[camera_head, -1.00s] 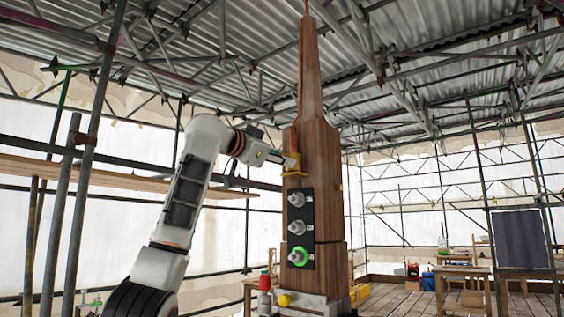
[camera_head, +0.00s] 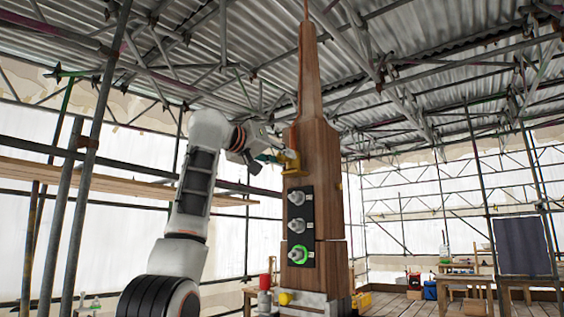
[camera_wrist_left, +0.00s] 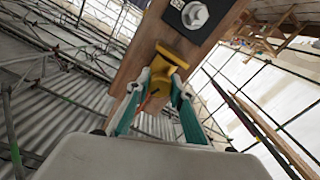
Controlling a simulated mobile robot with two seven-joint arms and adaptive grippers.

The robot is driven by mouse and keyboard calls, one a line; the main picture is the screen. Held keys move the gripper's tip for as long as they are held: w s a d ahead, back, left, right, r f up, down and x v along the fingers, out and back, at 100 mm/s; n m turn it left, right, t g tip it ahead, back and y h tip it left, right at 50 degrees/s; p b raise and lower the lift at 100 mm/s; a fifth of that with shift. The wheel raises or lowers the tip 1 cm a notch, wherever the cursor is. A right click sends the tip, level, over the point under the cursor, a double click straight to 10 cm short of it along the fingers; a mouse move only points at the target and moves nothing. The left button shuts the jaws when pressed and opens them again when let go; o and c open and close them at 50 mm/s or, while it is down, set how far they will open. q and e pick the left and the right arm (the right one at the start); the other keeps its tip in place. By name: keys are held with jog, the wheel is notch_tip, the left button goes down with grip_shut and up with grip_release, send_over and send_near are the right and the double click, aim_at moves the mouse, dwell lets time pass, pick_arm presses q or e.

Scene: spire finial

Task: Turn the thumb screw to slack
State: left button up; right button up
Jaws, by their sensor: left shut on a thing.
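The tall brown wooden spire (camera_head: 318,165) stands in the middle of the head view. A yellow fitting (camera_head: 292,165), which looks like the thumb screw, sits on its left face. My left gripper (camera_head: 279,160) reaches it from the left. In the left wrist view my left gripper (camera_wrist_left: 159,88) has its teal fingers closed in on the lower part of the yellow fitting (camera_wrist_left: 172,54). Its wide upper part shows beyond the tips against the wood. The fitting's exact turn is hard to tell. My right gripper is not in view.
Below the fitting, a black panel (camera_head: 301,212) carries three grey knobs, the lowest ringed in green (camera_head: 299,254). Scaffold poles (camera_head: 60,215) and a plank (camera_head: 80,170) stand left.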

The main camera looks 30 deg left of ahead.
pick_arm(q)
jog(key=n, duration=0.2)
jog(key=n+b, duration=0.1)
jog(key=shift+w+f+n, duration=0.1)
jog(key=shift+f+n, duration=0.15)
jog(key=shift+n, duration=0.65)
jog(key=o, duration=1.1)
jog(key=shift+r, duration=0.1)
jog(key=shift+r, duration=0.1)
jog(key=s, duration=1.2)
jog(key=shift+a, duration=0.45)
jog(key=shift+s, duration=0.1)
